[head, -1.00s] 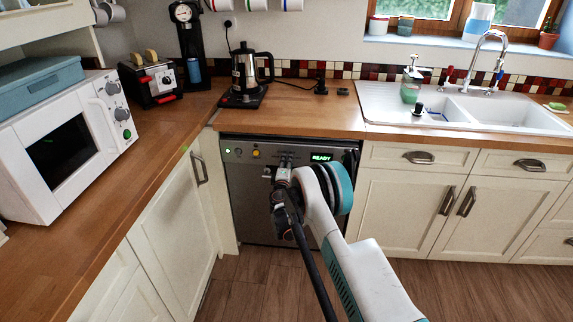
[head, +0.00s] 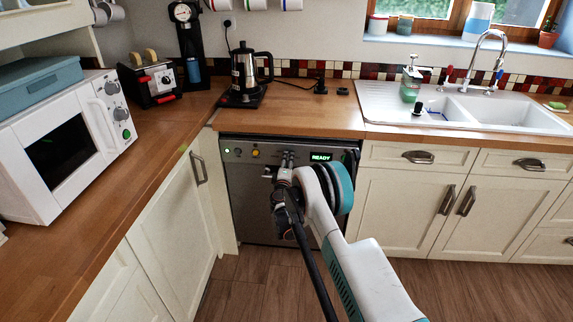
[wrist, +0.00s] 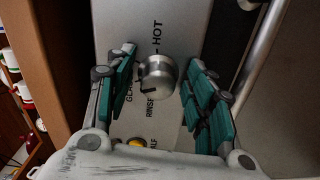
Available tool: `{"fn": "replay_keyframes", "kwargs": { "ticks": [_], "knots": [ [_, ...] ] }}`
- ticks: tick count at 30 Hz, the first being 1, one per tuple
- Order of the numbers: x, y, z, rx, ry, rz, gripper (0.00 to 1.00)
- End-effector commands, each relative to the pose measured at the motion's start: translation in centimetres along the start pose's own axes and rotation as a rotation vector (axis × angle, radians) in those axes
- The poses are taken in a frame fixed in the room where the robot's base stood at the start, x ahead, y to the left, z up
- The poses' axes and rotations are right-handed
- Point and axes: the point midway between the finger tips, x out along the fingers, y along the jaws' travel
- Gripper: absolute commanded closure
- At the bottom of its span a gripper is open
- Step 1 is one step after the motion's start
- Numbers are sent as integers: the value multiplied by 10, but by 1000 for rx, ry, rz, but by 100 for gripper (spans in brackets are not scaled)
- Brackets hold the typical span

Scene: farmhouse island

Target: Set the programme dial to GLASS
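The steel dishwasher (head: 255,205) stands under the counter, and its display (head: 321,157) reads READY in green. The round metal programme dial (wrist: 157,76) shows in the wrist view, with HOT, RINSE and a partly hidden label starting with GL around it. Its pointer setting is not clear to me. My gripper (wrist: 160,85) is open, with one green-padded finger on each side of the dial; small gaps seem to show, but I cannot rule out contact. In the head view my gripper (head: 287,158) is at the panel and hides the dial.
A yellow button (head: 255,153) and a green light (head: 227,151) sit on the panel's left; the button also shows in the wrist view (wrist: 137,142). A bar handle (wrist: 262,55) runs beside my right finger. The counter edge (head: 290,132) overhangs the panel.

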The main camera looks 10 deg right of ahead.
Motion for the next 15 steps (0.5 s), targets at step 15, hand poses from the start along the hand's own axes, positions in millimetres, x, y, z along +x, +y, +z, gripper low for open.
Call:
{"fn": "replay_keyframes", "kwargs": {
  "ticks": [15],
  "knots": [
    [-32,0,-3,-1,5,-1,50]
  ]
}}
